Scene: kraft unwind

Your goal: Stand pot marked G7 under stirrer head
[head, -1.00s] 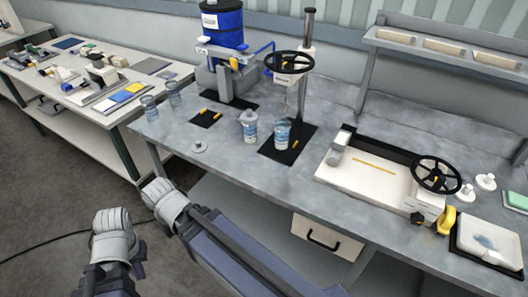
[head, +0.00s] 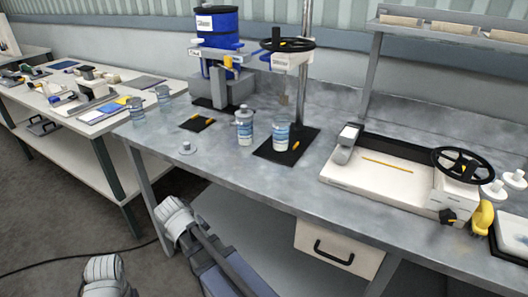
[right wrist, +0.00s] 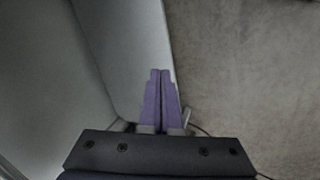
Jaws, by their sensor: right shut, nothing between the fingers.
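In the head view a pot with a blue label (head: 281,134) stands upright on the black base plate (head: 268,152) of a post stand. The stirrer head (head: 292,61), a pale block with a black handwheel, sits on the post above it. A second labelled pot with a grey top (head: 244,130) stands just left of the plate. Two more clear pots, one nearer (head: 137,112) and one farther (head: 163,97), stand at the bench's left end. No G7 mark is legible. My right gripper (right wrist: 160,102), with purple fingers, is shut and empty in the right wrist view, away from the pots. My left gripper is not visible.
A blue drum machine (head: 217,50) stands at the back, with a small dark mat (head: 197,121) in front. A small grey disc (head: 187,148) lies near the front edge. A white handwheel fixture (head: 385,175) fills the right. The bench front between is clear.

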